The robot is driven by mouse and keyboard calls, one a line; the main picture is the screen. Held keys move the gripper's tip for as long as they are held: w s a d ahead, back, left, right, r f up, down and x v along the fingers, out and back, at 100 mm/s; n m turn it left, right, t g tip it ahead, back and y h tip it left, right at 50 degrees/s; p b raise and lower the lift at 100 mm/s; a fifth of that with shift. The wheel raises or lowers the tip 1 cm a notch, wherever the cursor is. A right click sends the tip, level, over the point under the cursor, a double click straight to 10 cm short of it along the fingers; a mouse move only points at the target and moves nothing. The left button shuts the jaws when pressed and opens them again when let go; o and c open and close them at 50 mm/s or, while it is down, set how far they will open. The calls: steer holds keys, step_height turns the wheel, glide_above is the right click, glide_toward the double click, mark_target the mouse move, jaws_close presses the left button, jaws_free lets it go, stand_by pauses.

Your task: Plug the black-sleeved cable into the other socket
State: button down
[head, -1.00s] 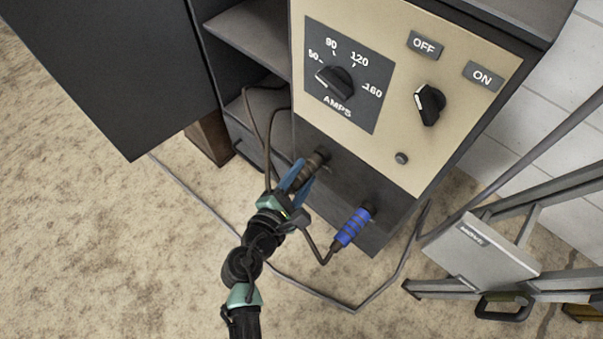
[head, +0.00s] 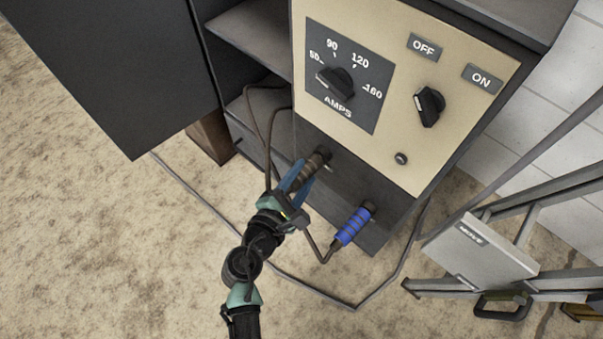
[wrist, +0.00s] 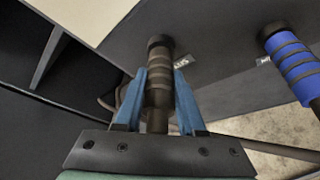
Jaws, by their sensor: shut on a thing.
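The black-sleeved cable's plug (head: 312,168) is at the left socket on the dark lower front of the machine. My gripper (head: 296,181) is shut on this plug, with a blue finger on either side. The wrist view also shows the black plug (wrist: 159,75) between the blue fingers (wrist: 158,98), its far end at the socket. The blue-sleeved plug (head: 354,226) is at the right socket; it also shows in the wrist view (wrist: 292,65). The black plug hides the left socket's opening, and the blue plug hides the right one's.
The machine's cream panel (head: 390,150) has an amps dial (head: 335,83) and an on/off knob (head: 428,105). Dark cables loop beside the plugs and over the floor. A metal frame with a grey plate (head: 480,250) stands at the right. The floor at the lower left is clear.

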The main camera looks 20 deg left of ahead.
steer(key=shift+w, duration=0.2)
stand_by(0.5)
steer(key=shift+c, duration=1.7)
jaws_free()
steer(key=o, duration=0.3)
steer(key=shift+o, duration=0.2)
steer(key=p+v, duration=0.4)
steer(key=v, duration=0.9)
